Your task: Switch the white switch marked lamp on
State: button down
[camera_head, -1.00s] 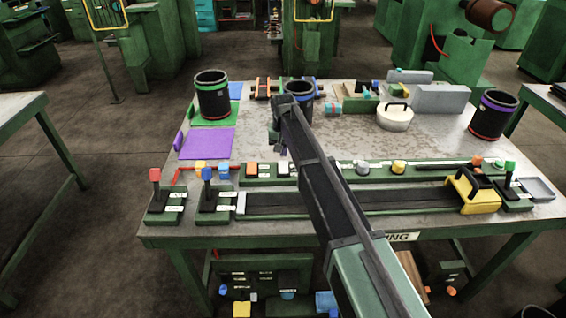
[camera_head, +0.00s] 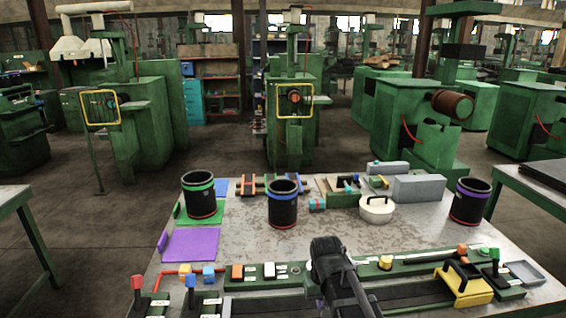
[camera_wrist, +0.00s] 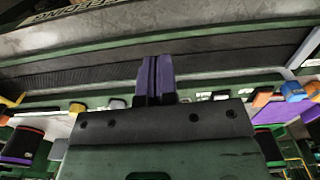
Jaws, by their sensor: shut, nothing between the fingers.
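The white switch (camera_head: 269,270) sits on the green strip along the bench front, just right of an orange switch (camera_head: 237,271). Small white labels lie beside them, too small to read. My dark gripper and wrist (camera_head: 337,275) stand right of the white switch, apart from it, in the head view; the fingertips are mostly hidden there. In the wrist view my purple fingers (camera_wrist: 155,79) are closed together, with nothing between them. The front strip runs behind them; the orange switch (camera_wrist: 262,97) shows to their right.
Red (camera_head: 137,283) and blue (camera_head: 190,282) levers stand at the front left. A yellow handled block (camera_head: 464,286) and a green lever (camera_head: 494,255) are at the front right. Black cups (camera_head: 283,205) and a white lidded pot (camera_head: 377,210) stand farther back. The bench middle is clear.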

jog(key=s+d+m, duration=0.2)
jog(key=s+d, duration=0.5)
jog(key=s, duration=0.3)
notch_tip(320, 180, up, 7)
jog(key=n+t+p, duration=0.2)
jog(key=p, duration=0.5)
send_over(273, 263)
jog(key=s, duration=0.3)
jog(key=shift+w+r, duration=0.1)
jog(key=shift+r, duration=0.1)
jog(key=w+f+b, duration=0.1)
jog(key=f+b, duration=0.8)
jog(key=w+f+b, duration=0.1)
jog(key=f+b, duration=0.3)
jog(key=f, duration=0.1)
jog(key=shift+w+a+b, duration=0.1)
jog(key=shift+w+b, duration=0.25)
jog(key=shift+b, duration=0.05)
jog(key=shift+r, duration=0.15)
